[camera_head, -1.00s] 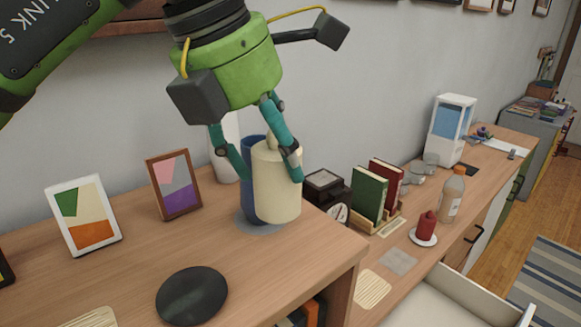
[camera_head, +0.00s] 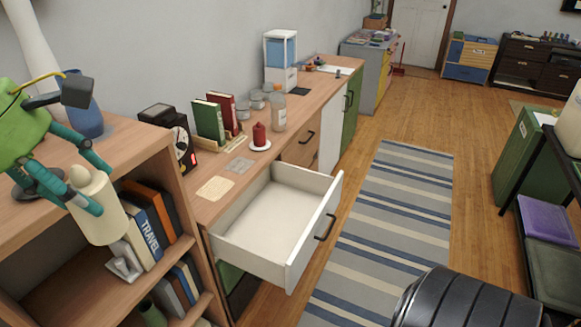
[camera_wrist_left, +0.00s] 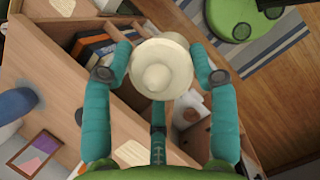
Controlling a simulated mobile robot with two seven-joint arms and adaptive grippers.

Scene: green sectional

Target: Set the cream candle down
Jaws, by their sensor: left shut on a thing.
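The cream candle (camera_head: 98,208) is a thick pale cylinder with a rounded knob on top. My left gripper (camera_head: 85,185) is shut on it, with teal fingers on both sides. The candle is held upright or nearly so, in front of the bookshelf's open side, clear of the shelf top. In the left wrist view the candle (camera_wrist_left: 161,70) sits between the fingertips, seen from above, with the shelf and floor below it. My right gripper is not in view.
A blue vase (camera_head: 82,105) stands on the shelf top (camera_head: 120,140). An open white drawer (camera_head: 275,210) juts out below.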

